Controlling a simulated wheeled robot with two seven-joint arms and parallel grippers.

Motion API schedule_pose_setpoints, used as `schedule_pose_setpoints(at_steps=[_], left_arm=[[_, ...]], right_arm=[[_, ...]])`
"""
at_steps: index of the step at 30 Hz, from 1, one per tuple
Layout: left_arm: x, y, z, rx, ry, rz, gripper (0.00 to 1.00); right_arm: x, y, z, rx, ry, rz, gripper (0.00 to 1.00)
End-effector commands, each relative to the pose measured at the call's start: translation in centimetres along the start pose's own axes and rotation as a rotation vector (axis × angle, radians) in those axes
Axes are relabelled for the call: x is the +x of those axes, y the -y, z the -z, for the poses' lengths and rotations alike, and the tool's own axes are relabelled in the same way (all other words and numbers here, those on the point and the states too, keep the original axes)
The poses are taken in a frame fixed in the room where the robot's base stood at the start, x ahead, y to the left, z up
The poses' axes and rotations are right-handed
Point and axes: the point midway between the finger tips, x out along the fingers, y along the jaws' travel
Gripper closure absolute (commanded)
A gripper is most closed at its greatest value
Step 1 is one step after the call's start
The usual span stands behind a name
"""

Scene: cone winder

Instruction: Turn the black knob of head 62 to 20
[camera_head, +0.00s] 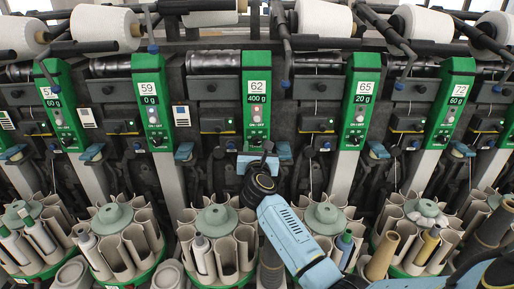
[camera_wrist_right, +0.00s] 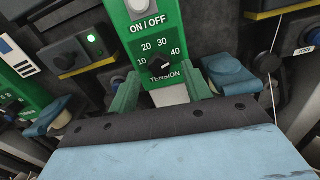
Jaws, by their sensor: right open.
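My right gripper (camera_wrist_right: 162,84) is open, with one finger on each side of the panel's lower end, just below the knob. In the head view the right gripper (camera_head: 266,152) covers the knob. My left gripper is out of view.
Neighbouring green heads 59 (camera_head: 151,100) and 65 (camera_head: 361,100) stand on either side. Blue levers (camera_wrist_right: 230,75) sit close beside the panel. Below are round magazines (camera_head: 215,218) with bobbins; yarn cones (camera_head: 325,18) are above.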

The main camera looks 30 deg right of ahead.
Motion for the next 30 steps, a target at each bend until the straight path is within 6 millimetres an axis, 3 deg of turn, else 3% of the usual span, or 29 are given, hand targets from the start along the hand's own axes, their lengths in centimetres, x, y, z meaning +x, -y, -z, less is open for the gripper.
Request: schedule_pose_setpoints(at_steps=[6,16,26,30], left_arm=[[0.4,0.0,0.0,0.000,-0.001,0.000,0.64],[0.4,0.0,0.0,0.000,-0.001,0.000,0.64],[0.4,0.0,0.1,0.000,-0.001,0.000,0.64],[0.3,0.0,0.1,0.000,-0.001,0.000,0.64]], right_arm=[[1.7,0.0,0.1,-0.002,0.000,0.000,0.51],[1.9,0.0,0.0,-0.001,0.000,0.000,0.53],[1.8,0.0,0.0,-0.002,0.000,0.000,0.96],[1.8,0.0,0.0,-0.007,0.000,0.000,0.96]])
